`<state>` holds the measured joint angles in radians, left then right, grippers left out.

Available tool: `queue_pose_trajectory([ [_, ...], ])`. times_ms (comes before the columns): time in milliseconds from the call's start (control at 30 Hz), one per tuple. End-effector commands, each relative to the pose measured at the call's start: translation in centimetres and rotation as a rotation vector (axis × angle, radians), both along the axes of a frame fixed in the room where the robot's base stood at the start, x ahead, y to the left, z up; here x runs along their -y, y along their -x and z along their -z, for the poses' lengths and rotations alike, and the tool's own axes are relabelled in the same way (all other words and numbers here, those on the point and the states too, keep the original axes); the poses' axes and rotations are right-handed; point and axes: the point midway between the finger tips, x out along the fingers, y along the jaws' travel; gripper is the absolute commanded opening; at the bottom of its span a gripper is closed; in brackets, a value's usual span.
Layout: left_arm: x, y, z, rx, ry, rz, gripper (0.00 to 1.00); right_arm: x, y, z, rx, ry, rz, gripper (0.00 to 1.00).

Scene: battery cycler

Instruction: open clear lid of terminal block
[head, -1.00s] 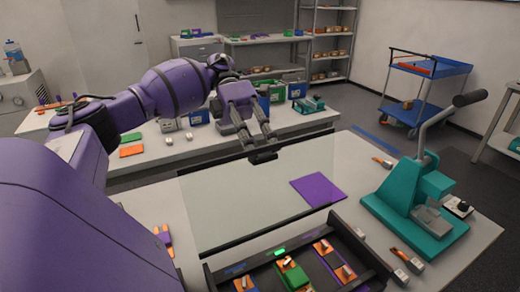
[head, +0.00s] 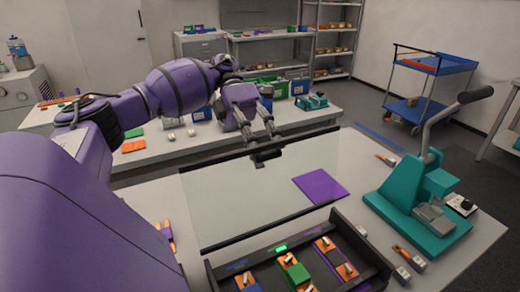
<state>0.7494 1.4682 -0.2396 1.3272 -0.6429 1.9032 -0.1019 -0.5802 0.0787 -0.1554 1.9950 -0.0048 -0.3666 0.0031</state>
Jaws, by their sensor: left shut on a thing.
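The clear lid (head: 235,195) is a large see-through panel with dark edge strips. It stands raised at the far side of the dark terminal block (head: 222,268), which shows at the bottom of the head view. A dark handle (head: 265,156) sits at the middle of the lid's upper edge. My left gripper (head: 263,142) reaches in from the upper left and is shut on this handle. The block's inside shows several orange, green and purple pieces and a lit green light (head: 281,248). The block's lower part is cut off by the frame. My right gripper is not in view.
A teal lever press (head: 410,205) stands right of the lid on the same table. A purple sheet (head: 320,186) shows through the lid. Small connectors lie near the press. A back table (head: 165,155) holds bins and parts. A blue cart (head: 430,80) stands at the right rear.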

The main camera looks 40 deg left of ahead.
Motion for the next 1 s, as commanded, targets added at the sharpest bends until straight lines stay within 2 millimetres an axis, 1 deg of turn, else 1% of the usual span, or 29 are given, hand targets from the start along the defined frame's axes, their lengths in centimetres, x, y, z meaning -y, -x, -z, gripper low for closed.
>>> queue_pose_trajectory([
  [33, -0.1, 0.2, 1.1, -0.017, -0.013, 0.001, 0.31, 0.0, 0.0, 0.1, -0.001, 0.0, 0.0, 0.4],
  [133, -0.1, 0.2, 1.1, -0.017, -0.013, 0.001, 0.31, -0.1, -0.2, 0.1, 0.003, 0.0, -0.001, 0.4],
  [200, -0.1, 0.2, 1.0, -0.017, -0.013, 0.001, 0.31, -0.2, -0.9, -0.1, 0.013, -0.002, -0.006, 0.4],
  [267, -0.1, 0.2, 0.7, -0.016, -0.013, 0.002, 0.31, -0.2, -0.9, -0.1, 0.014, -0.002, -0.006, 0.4],
  [367, -0.1, 0.1, -0.5, -0.014, -0.014, 0.0, 0.31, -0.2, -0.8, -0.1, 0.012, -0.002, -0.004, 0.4],
  [467, -0.1, 0.1, -2.5, -0.009, -0.013, 0.001, 0.31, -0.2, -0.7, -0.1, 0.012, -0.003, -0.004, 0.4],
  [600, 0.0, 0.0, -5.9, 0.0, -0.007, 0.0, 0.31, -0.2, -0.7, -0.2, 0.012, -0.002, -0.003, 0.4],
  [700, 0.0, 0.1, -7.7, 0.002, -0.005, 0.001, 0.31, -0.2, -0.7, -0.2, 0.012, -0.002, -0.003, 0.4],
  [833, 0.1, 0.0, -9.3, 0.002, -0.003, 0.0, 0.31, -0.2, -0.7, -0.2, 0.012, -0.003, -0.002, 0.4],
  [1000, 0.1, 0.1, -10.1, 0.0, -0.001, -0.001, 0.31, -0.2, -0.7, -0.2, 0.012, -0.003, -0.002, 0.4],
])
